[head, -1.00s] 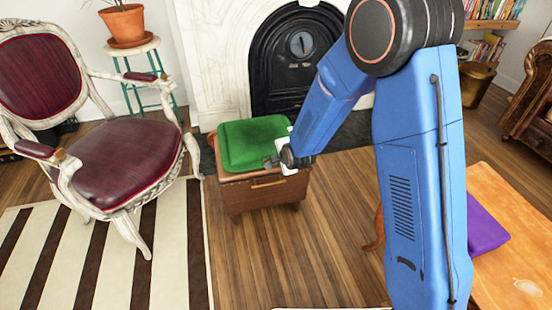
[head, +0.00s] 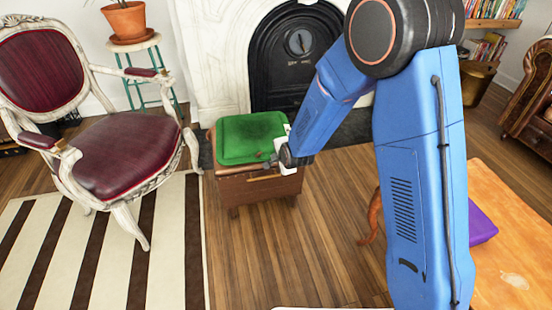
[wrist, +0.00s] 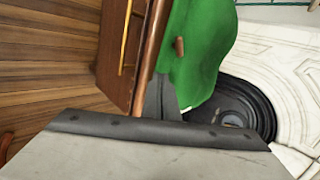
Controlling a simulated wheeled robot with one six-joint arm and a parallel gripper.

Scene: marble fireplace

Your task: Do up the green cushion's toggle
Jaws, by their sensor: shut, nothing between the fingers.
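The green cushion (head: 245,135) lies on a small brown wooden cabinet (head: 250,190) in front of the fireplace. In the wrist view, the cushion (wrist: 200,45) hangs at upper centre, with a small brown peg-like toggle (wrist: 179,46) on its near face. I cannot make out a loop, or whether the toggle is through one. My gripper (head: 270,161) is at the cushion's front right edge in the head view, shut with nothing in it. I cannot tell whether it touches the cushion. In the wrist view, my grey gripper body covers the bottom and dark finger parts reach towards the cushion.
A red armchair (head: 115,155) stands left on a striped rug (head: 90,255). A potted plant on a stool (head: 140,45) is behind it. Bare floor (head: 290,250) lies before the cabinet.

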